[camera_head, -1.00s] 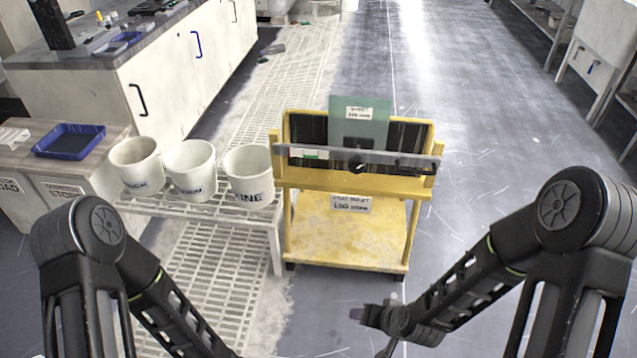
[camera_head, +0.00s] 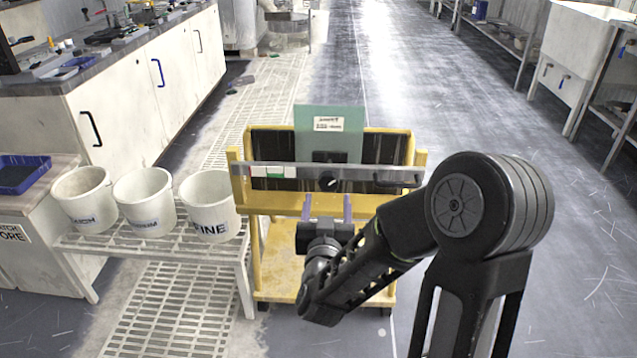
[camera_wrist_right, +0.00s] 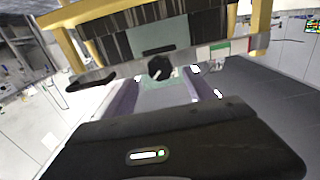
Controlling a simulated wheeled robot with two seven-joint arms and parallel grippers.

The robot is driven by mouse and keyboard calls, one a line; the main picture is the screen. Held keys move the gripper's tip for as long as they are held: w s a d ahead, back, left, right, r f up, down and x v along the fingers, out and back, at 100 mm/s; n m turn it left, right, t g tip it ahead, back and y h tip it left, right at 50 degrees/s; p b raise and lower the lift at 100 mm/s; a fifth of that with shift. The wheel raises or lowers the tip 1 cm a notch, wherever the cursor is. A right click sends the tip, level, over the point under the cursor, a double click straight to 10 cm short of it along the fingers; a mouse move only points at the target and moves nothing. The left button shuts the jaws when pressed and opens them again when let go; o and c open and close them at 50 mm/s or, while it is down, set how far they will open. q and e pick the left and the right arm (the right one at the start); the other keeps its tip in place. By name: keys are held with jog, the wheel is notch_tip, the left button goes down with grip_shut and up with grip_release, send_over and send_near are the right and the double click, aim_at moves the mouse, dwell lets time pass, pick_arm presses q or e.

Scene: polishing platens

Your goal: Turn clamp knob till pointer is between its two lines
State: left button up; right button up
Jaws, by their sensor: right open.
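The black clamp knob (camera_head: 328,181) sits at the middle of the grey clamp bar (camera_head: 404,179) on the front of the yellow cart. The knob also shows in the right wrist view (camera_wrist_right: 160,67), with a small pale mark on its face. I cannot make out its two lines. My right gripper (camera_head: 327,207) is open and empty, just below and in front of the knob. In the right wrist view its two purple-grey fingers (camera_wrist_right: 164,90) stand apart, with the knob beyond and between them, untouched. My left gripper is out of view.
A greenish labelled plate (camera_head: 328,140) stands behind the bar on the yellow cart (camera_head: 240,190). Several white buckets (camera_head: 209,200) stand on a slatted rack to the left. A black bar handle (camera_head: 398,180) is right of the knob. Floor right of the cart is clear.

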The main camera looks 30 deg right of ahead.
aim_at(328, 186)
jog(key=shift+w, duration=0.1)
jog(key=x, duration=0.7)
jog(key=shift+w+d+b, duration=0.25)
jog(key=shift+d+b, duration=0.05)
jog(key=shift+b, duration=0.1)
jog(key=shift+c, duration=0.4)
jog(key=c, duration=1.3)
jog(key=shift+o, duration=0.2)
jog(key=shift+f, duration=0.1)
